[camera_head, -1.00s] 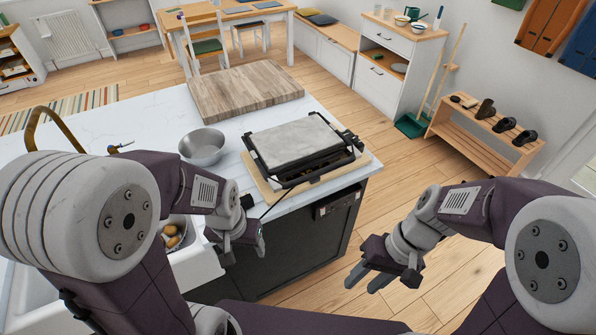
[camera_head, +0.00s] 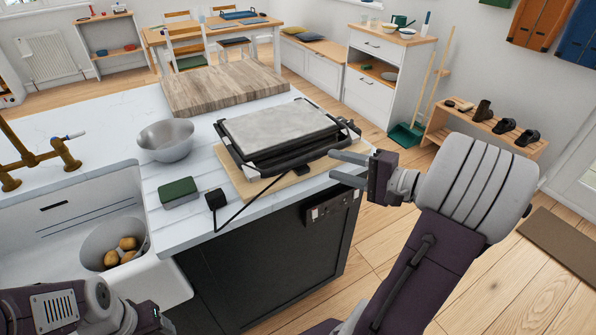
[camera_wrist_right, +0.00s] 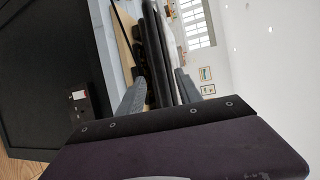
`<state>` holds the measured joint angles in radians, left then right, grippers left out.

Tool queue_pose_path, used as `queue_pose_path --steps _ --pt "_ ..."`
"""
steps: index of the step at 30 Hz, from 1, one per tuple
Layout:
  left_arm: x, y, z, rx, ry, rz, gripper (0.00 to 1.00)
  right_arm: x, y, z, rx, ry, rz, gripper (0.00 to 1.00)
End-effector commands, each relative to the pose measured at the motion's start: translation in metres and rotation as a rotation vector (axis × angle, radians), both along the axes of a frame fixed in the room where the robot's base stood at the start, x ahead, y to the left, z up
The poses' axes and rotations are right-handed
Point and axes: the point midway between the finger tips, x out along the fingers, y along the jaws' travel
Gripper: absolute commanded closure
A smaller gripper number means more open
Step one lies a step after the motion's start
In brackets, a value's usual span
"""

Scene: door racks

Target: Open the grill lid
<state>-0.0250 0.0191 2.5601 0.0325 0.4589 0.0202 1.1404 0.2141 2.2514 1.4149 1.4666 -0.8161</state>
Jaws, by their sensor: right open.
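The grill (camera_head: 278,130) sits on a wooden board (camera_head: 238,186) on the white counter. Its flat grey-topped lid is down over the dark base. My right gripper (camera_head: 332,166) is open and level, with its fingers pointing left at the grill's near right corner. In the right wrist view the grill's dark edge (camera_wrist_right: 157,60) shows between and beyond the two open fingers (camera_wrist_right: 158,92); I cannot tell whether they touch it. My left gripper (camera_head: 155,322) is low at the bottom left, partly cut off, and its jaws are unclear.
A metal bowl (camera_head: 166,140), a green-topped sponge (camera_head: 179,192) and a black plug (camera_head: 216,199) with a cord lie left of the grill. A cutting board (camera_head: 225,87) is behind. The sink (camera_head: 60,235) holds a bowl of potatoes (camera_head: 121,250).

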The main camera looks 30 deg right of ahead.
Motion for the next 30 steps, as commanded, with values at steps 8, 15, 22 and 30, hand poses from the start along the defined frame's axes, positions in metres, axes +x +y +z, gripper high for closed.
queue_pose_path --steps 8,15,22,30 --pt "0.000 0.000 0.000 0.000 -0.001 0.000 0.34 0.012 0.005 -0.003 0.000 0.002 -0.006 0.59" --pt "0.000 0.000 0.001 0.000 -0.001 0.000 0.34 0.056 0.029 -0.012 0.000 0.003 -0.003 0.59" --pt "0.000 0.000 0.002 0.000 0.000 0.000 0.34 0.077 0.038 -0.017 -0.001 0.003 -0.008 0.59" --pt "0.000 0.000 0.002 0.000 0.000 0.000 0.34 0.078 0.039 -0.017 -0.001 0.003 -0.010 0.67"
